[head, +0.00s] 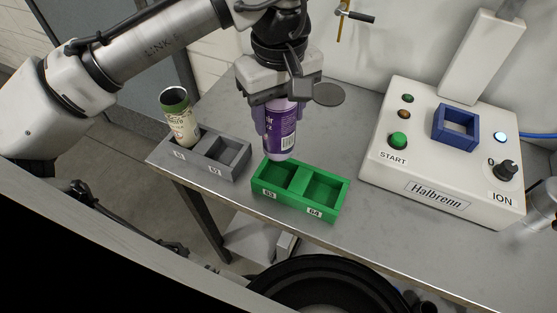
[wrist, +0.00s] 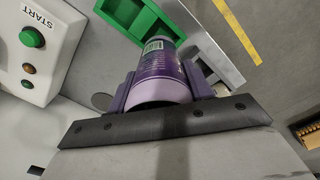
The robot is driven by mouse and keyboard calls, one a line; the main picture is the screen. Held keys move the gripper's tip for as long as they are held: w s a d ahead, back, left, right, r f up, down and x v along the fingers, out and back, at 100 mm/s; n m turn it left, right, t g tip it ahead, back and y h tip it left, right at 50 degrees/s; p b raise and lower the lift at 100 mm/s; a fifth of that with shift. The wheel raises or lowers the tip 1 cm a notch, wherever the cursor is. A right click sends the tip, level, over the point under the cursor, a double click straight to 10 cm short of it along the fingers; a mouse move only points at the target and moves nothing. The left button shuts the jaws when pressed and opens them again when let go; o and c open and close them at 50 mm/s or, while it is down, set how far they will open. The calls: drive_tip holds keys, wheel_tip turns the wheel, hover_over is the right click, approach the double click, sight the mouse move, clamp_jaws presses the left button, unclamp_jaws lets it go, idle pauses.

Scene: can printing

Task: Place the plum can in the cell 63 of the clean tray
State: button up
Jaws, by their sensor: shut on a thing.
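The plum can (head: 281,132) is upright in my gripper (head: 278,118), which is shut on its sides. Its lower end is over the back left part of the green clean tray (head: 301,203), near the cell labelled 63. The head view does not show clearly whether its base has entered the cell. The tray has two cells, 63 on the left and 64 on the right, and cell 64 looks empty. In the wrist view, the can (wrist: 160,75) points toward the green tray (wrist: 128,18), with the gripper (wrist: 163,88) around it.
A grey tray (head: 231,172) stands left of the green tray. A green-and-cream can (head: 181,122) leans in its left cell; its right cell is empty. A white machine (head: 441,165) with a START button and a blue square holder (head: 455,128) stands at the right.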

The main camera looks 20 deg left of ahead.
drive_tip(key=shift+f+b, duration=4.05)
drive_tip(key=shift+f, duration=0.95)
drive_tip(key=shift+f, duration=0.2)
drive_tip(key=o, duration=1)
wheel_tip(320, 180, up, 12)
drive_tip(key=shift+r, duration=0.25)
